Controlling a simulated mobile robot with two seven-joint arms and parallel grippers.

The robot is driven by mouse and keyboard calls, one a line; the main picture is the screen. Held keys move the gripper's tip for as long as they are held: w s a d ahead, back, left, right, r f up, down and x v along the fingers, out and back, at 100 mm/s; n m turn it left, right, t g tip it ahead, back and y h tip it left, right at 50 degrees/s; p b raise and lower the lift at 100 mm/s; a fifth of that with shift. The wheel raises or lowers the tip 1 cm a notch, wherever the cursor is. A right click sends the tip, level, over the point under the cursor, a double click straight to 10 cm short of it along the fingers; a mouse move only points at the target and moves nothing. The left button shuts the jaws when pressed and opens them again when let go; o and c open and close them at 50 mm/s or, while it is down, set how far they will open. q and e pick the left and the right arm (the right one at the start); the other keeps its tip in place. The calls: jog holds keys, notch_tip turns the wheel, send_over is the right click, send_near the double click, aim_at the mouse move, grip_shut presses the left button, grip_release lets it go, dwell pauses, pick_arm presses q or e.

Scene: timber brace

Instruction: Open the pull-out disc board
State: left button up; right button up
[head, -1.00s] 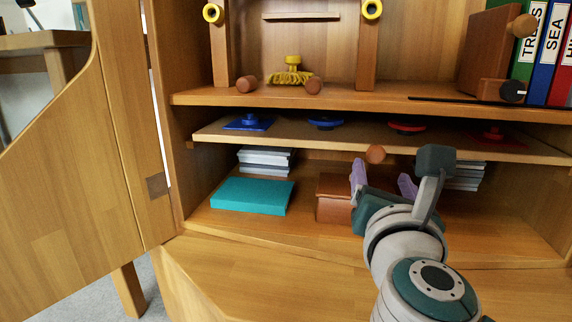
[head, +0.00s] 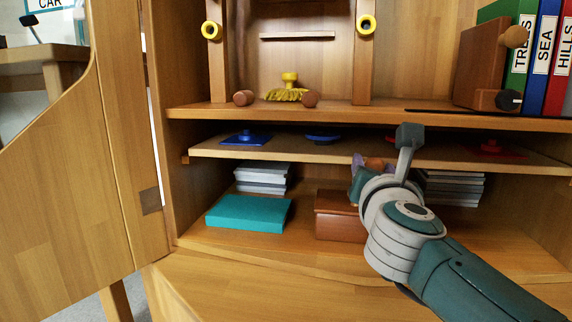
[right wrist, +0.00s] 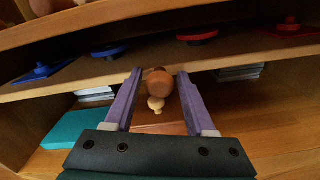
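The disc board (head: 275,153) is a thin wooden board under the cabinet's middle shelf. A blue square piece (head: 246,139), a blue disc (head: 322,137) and a red piece (head: 490,150) sit on it; a red disc (right wrist: 197,35) shows in the right wrist view. A round brown knob (right wrist: 160,83) is at the board's front edge. My right gripper (right wrist: 160,75) is open, its purple fingertips on either side of the knob, with small gaps visible. In the head view the right gripper (head: 372,166) is partly hidden by its wrist. My left gripper is out of view.
Below the board are a teal box (head: 248,213), grey stacks (head: 263,178) and a brown box (head: 338,215), whose pale knob (right wrist: 155,104) lies just below the brown knob in the wrist view. Binders (head: 545,55) stand upper right. An open door (head: 60,180) is at left.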

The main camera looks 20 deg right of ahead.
grip_shut()
dwell(1.1)
